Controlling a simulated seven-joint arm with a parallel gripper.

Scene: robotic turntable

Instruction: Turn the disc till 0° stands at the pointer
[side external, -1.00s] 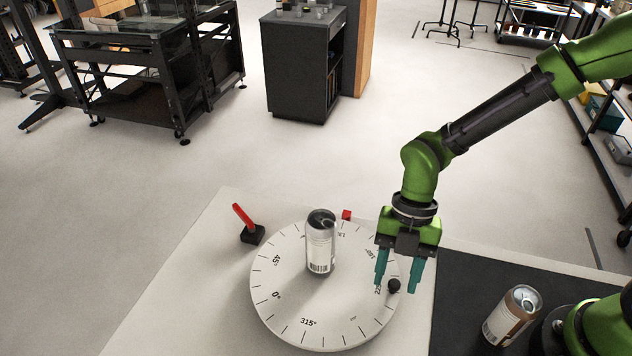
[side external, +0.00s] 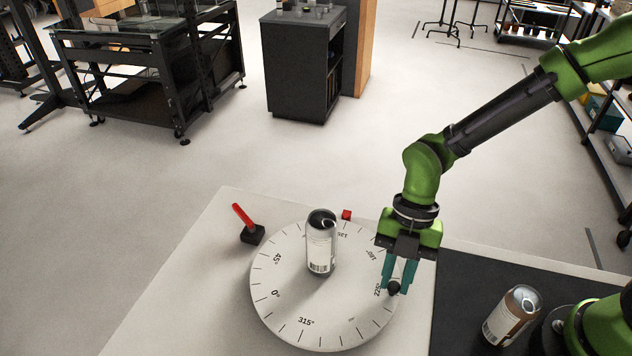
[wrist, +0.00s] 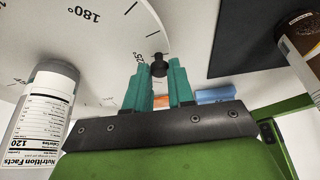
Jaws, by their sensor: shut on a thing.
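The white disc (side external: 325,310) carries degree marks. Its 0° mark (side external: 275,293) is at the left front, with 45° (side external: 278,258) behind it. A red stick on a black base (side external: 252,235), apparently the pointer, stands beside the disc's back-left rim, beyond 45° and away from 0°. A dark knob (side external: 394,287) sits at the right rim near 225°; it also shows in the wrist view (wrist: 159,66). My gripper (side external: 397,284) is shut on the knob with its teal fingers. A can (side external: 321,250) stands upright on the disc near its middle.
A small red block (side external: 347,214) lies by the disc's back rim. Another can (side external: 512,316) stands on the dark mat (side external: 465,290) to the right, near my base. The pale table left of the disc is clear.

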